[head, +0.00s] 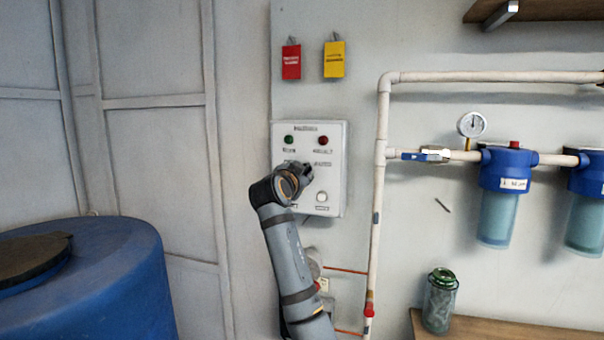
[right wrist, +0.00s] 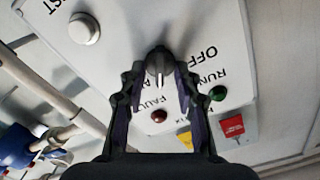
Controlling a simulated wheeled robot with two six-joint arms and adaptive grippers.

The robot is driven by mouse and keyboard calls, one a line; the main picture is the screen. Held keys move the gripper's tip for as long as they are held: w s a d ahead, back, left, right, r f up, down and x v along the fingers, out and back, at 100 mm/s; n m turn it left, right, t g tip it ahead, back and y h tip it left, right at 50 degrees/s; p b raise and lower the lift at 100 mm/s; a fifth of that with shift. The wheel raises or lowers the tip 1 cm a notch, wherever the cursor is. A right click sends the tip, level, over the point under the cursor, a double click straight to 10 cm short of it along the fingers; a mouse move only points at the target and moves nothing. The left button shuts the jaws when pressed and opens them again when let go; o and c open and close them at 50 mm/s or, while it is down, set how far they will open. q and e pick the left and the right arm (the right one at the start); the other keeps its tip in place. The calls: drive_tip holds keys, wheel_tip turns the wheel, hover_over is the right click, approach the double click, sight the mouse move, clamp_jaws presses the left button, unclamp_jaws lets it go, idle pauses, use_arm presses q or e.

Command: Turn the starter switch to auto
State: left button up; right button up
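The starter panel (head: 332,200) is a white box on the wall with a green lamp, a red lamp and a pale button. The starter switch (right wrist: 160,68) is a dark round knob with a white pointer line, which in the right wrist view points down toward the lamps. My right gripper (head: 298,170) is at the panel and covers the knob in the head view. In the right wrist view my right gripper's fingertips (right wrist: 160,75) stand on either side of the knob, very near it; whether they touch it is unclear. "OFF" is readable beside the knob; I see no "AUTO" label. My left gripper is out of view.
White pipe (head: 381,170) with a gauge (head: 471,124) and blue filters (head: 503,175) runs right of the panel. Red (head: 291,62) and yellow (head: 334,60) tags hang above it. A blue drum (head: 95,285) stands at lower left, a jar (head: 439,300) at lower right.

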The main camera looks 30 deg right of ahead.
drive_tip(key=shift+a, duration=0.1)
drive_tip(key=v, duration=1.2)
